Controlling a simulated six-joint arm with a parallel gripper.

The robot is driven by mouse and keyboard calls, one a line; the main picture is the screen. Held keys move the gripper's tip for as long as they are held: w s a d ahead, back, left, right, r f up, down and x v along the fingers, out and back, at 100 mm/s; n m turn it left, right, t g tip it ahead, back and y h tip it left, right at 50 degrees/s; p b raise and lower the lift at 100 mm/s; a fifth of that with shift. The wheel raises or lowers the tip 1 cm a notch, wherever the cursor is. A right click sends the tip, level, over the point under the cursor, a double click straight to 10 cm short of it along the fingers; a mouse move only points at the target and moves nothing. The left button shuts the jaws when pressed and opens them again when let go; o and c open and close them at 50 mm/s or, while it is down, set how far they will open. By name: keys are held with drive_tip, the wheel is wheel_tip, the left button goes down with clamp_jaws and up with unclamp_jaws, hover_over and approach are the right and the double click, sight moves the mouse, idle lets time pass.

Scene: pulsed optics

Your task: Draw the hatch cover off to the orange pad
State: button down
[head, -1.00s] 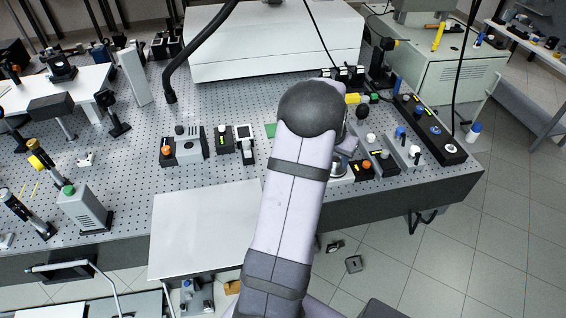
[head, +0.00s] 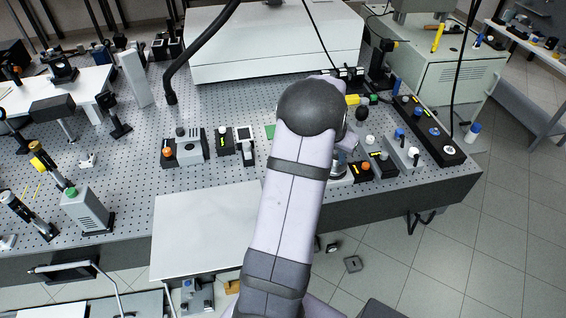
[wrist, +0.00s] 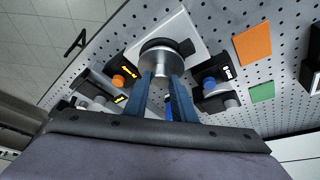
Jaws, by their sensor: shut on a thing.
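The hatch cover (wrist: 158,48) is a round metal disc with a cylindrical knob, in the upper middle of the wrist view. It is over or on a pale square plate (wrist: 182,30); I cannot tell whether they touch. My gripper (wrist: 163,77) has its two blue fingers shut on the knob. The orange pad (wrist: 253,45) lies flat on the perforated table, right of the cover in the wrist view, with nothing on it. In the head view my arm hides the gripper and the orange pad; a metallic part of the cover (head: 339,170) shows beside the arm.
A green pad (wrist: 261,92) lies beside the orange one. A black box with a blue knob (wrist: 211,84) stands between cover and pads. A box with an orange knob (wrist: 118,80) is on the cover's other side. Bare perforated table surrounds the pads.

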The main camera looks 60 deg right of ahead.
drive_tip(key=shift+r+p, duration=1.3)
drive_tip(key=shift+r, duration=0.9)
drive_tip(key=shift+w+f, duration=0.15)
drive_tip(key=shift+n, duration=0.5)
drive_tip(key=w+b, duration=0.1)
drive_tip(key=w+f+b, duration=0.1)
drive_tip(key=w+a+f+b, duration=0.1)
drive_tip(key=w, duration=0.1)
drive_tip(key=shift+f, duration=0.1)
drive_tip(key=w+a+r+n+t+b, duration=0.1)
drive_tip(key=w+n+b, duration=0.1)
drive_tip(key=w, duration=0.4)
drive_tip(key=w+a+r+n+t+b, duration=0.1)
drive_tip(key=w+a+r+n+b, duration=0.1)
drive_tip(key=w, duration=0.4)
drive_tip(key=shift+w+r+n, duration=0.2)
drive_tip(key=shift+r+n, duration=0.05)
drive_tip(key=shift+n, duration=0.25)
